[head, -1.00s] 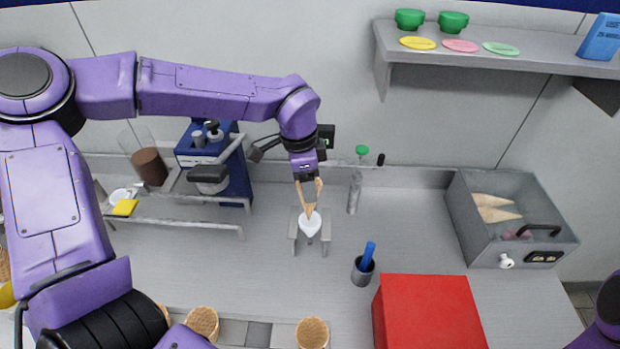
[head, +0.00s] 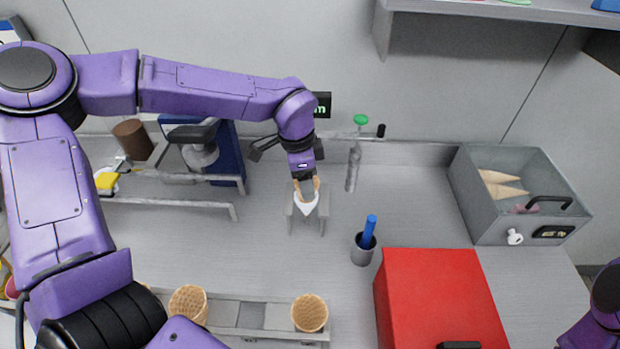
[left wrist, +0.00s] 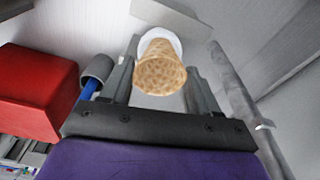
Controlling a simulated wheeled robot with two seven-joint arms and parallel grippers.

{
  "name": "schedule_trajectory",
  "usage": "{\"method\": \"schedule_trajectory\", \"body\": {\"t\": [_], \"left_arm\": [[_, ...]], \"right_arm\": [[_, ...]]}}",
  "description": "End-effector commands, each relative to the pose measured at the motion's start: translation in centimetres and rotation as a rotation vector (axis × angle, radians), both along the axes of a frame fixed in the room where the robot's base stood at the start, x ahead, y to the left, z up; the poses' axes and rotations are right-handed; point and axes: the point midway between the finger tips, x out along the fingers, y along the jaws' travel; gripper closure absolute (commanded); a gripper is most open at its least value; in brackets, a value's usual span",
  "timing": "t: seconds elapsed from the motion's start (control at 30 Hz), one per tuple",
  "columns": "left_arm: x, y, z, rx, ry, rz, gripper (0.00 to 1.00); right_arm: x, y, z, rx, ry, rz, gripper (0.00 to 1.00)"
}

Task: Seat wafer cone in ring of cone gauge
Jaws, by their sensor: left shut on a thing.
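My left gripper (head: 306,185) is shut on the wafer cone (left wrist: 160,77), pointing down over the cone gauge. The cone is small and partly hidden in the head view. In the left wrist view it sits between the two grey fingers, its wide waffled end nearest the camera. The cone gauge (head: 324,208) is a grey stand with a white ring (head: 306,204) right below the fingers. The white ring also shows behind the cone's far end in the left wrist view (left wrist: 172,40). I cannot tell how deep the cone sits in it. My right gripper is out of view.
A grey cup with a blue-handled tool (head: 364,250) and a red box (head: 440,295) stand to the right. A metal bottle with a green top (head: 354,165) is behind. Waffle cups (head: 310,313) stand in a front rack. A grey case (head: 500,215) holds cones.

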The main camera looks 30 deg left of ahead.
Motion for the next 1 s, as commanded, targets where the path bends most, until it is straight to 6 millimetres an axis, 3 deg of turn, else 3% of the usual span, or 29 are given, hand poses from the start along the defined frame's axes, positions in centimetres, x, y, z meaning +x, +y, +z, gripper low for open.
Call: {"method": "schedule_trajectory", "body": {"t": [0.3,0.33,0.4,0.77,1.0], "left_arm": [[0.0,-0.1,-0.1,-0.001,-0.001,-0.001,0.52],[0.0,-0.1,-0.1,-0.001,-0.001,-0.001,0.33],[0.0,-0.1,-0.1,-0.001,-0.001,-0.001,0.10],[0.0,0.0,0.5,0.000,-0.003,0.001,0.10],[-0.2,0.6,5.6,-0.001,-0.007,0.004,0.10]], "right_arm": [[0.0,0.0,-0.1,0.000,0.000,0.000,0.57],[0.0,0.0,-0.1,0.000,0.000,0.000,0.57],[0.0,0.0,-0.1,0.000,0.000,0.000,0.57],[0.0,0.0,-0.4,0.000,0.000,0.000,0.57],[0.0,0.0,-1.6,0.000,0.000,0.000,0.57]]}}
